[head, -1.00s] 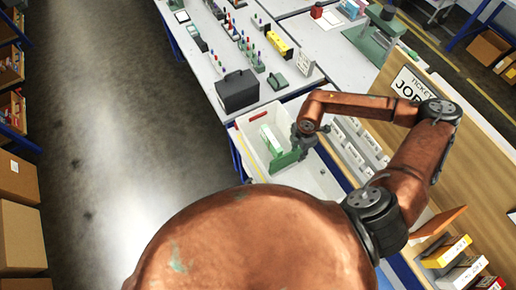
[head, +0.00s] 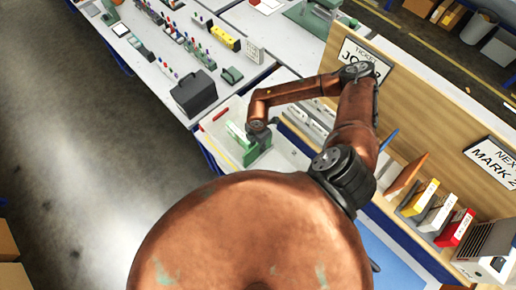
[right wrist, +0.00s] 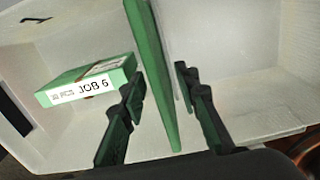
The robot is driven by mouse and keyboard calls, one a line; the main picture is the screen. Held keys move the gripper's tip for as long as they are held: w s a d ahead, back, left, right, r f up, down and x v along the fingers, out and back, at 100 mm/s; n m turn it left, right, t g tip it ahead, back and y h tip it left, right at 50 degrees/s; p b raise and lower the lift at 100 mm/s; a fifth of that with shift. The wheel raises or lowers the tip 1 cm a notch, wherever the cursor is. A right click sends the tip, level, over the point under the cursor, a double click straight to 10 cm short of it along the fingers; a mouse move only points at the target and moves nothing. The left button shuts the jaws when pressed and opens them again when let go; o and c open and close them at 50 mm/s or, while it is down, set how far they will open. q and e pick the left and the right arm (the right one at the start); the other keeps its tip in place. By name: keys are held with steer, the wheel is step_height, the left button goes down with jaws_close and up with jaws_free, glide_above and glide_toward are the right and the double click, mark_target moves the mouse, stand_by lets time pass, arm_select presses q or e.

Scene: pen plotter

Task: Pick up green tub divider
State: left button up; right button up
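The green tub divider (right wrist: 152,70) stands as a thin upright panel in a white tub (right wrist: 230,95). In the head view the divider (head: 257,152) shows just below my right gripper (head: 262,131). In the right wrist view the two fingers of my right gripper (right wrist: 158,78) are apart, one on each side of the divider, with narrow gaps visible. My left gripper is not in view.
A green box marked JOB 6 (right wrist: 90,82) lies in the tub left of the divider. A black case (head: 194,92) stands on the bench behind the tub. A wooden board (head: 420,110) rises to the right, with colored folders (head: 455,228) near its foot.

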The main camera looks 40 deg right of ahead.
jaws_close()
stand_by(0.6)
